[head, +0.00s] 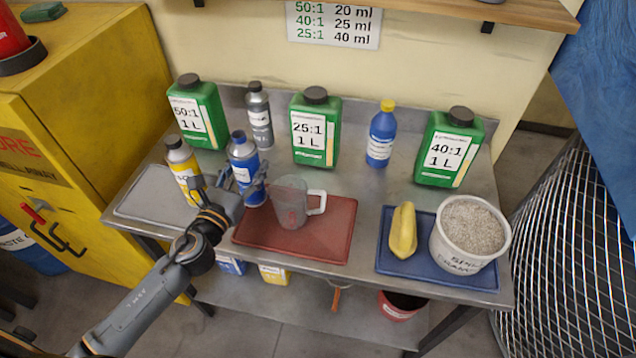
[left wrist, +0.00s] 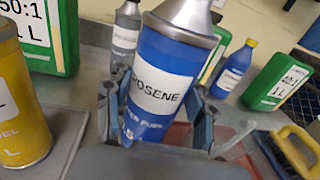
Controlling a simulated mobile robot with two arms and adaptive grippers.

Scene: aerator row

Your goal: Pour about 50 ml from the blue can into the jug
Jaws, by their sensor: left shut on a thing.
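My left gripper (head: 232,188) is shut around the can's body, with a finger on each side. The can is nearly upright, just left of the jug; I cannot tell whether its base touches the table. The clear jug (head: 289,205) with a whitish handle stands on the red tray (head: 325,235), with a red mark on its side. My right gripper is not in view.
A yellow can (head: 182,165) stands close left of the blue can, by a grey tray (head: 145,198). Behind are a grey bottle (head: 259,118), green canisters (head: 317,130) and a blue bottle (head: 381,135). A blue tray (head: 400,262) holds a yellow brush (head: 403,232) and a white tub (head: 462,258).

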